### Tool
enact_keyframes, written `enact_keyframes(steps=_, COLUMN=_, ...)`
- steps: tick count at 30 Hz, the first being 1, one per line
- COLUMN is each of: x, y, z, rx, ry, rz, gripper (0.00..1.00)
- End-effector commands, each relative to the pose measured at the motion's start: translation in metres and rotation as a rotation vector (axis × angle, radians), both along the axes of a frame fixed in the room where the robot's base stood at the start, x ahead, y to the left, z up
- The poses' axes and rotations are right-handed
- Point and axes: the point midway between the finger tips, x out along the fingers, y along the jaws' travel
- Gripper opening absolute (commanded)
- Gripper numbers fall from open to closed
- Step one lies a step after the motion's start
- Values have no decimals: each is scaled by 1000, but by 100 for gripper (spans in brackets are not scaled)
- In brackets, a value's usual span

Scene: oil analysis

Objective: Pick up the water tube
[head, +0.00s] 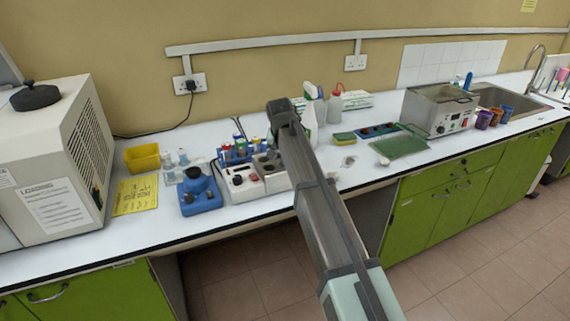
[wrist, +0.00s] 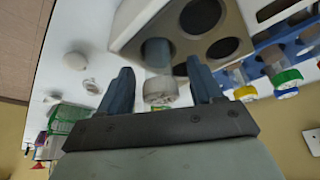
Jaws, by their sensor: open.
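A tube with a white ribbed cap (wrist: 160,91) stands in a hole of a light block with several round dark holes (wrist: 128,42). Its clear bluish body shows below the cap. I cannot read a label that marks it as the water tube. In the wrist view my gripper (wrist: 160,68) is open, with one dark finger on each side of this tube and gaps on both sides.
A blue rack (wrist: 272,56) with tubes capped yellow, green and white is close beside the block; it also shows in the head view (head: 228,161). A blue device (head: 201,196) stands left. White bottles (head: 309,122) stand behind my arm.

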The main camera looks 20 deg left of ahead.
Motion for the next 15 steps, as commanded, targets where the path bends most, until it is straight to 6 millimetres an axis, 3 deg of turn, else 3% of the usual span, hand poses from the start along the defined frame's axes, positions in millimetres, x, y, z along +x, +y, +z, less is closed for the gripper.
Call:
enact_keyframes(steps=4, x=0, y=0, z=0, rx=0, ry=0, rz=0, gripper=63)
enact_keyframes(steps=15, x=0, y=0, z=0, rx=0, ry=0, rz=0, gripper=28)
